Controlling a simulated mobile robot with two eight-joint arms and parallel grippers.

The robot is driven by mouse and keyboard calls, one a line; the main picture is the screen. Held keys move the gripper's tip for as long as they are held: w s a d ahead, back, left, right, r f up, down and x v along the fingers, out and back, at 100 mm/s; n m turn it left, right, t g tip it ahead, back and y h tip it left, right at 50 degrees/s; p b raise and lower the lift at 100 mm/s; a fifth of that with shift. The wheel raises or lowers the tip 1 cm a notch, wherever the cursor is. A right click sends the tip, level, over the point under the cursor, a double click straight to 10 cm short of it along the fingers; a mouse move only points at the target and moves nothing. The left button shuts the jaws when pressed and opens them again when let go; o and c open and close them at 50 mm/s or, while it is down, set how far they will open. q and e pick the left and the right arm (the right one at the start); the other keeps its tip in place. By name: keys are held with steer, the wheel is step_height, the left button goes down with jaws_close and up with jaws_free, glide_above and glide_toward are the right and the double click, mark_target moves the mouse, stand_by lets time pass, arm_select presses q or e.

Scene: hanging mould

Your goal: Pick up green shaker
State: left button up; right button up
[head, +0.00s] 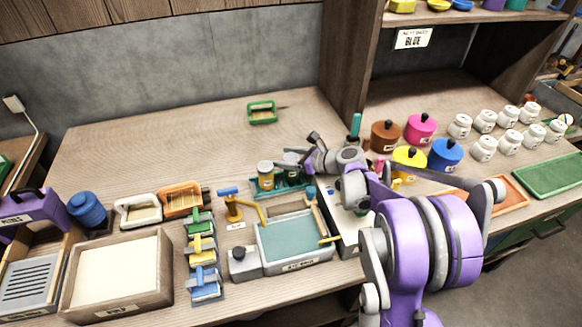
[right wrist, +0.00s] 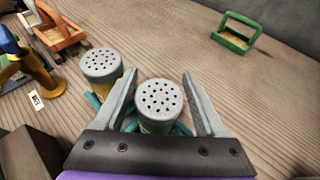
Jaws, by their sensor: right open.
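Two shakers with grey perforated lids stand side by side in a teal holder (head: 294,189). In the right wrist view, one shaker (right wrist: 159,101) is between my open fingers; the little of its body that shows looks green. The other shaker (right wrist: 101,66) stands just outside the left finger, with a yellowish body. In the head view the left shaker (head: 265,176) is clear and the right one (head: 290,164) is partly behind my right gripper (head: 312,153). The right gripper (right wrist: 157,92) is open around the shaker's lid, with gaps on both sides. My left gripper is out of view.
A green-handled tool (right wrist: 233,34) lies on clear bench behind. A yellow-and-blue clamp (head: 234,207) stands left of the holder, and a framed teal screen (head: 295,240) lies in front. Coloured pots (head: 421,127) and white jars (head: 484,149) stand to the right.

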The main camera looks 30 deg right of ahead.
steer(key=shift+w+a+f, duration=0.15)
steer(key=shift+w+a, duration=0.05)
steer(key=shift+w, duration=0.15)
steer(key=c, duration=1.1)
steer(key=shift+c, duration=0.2)
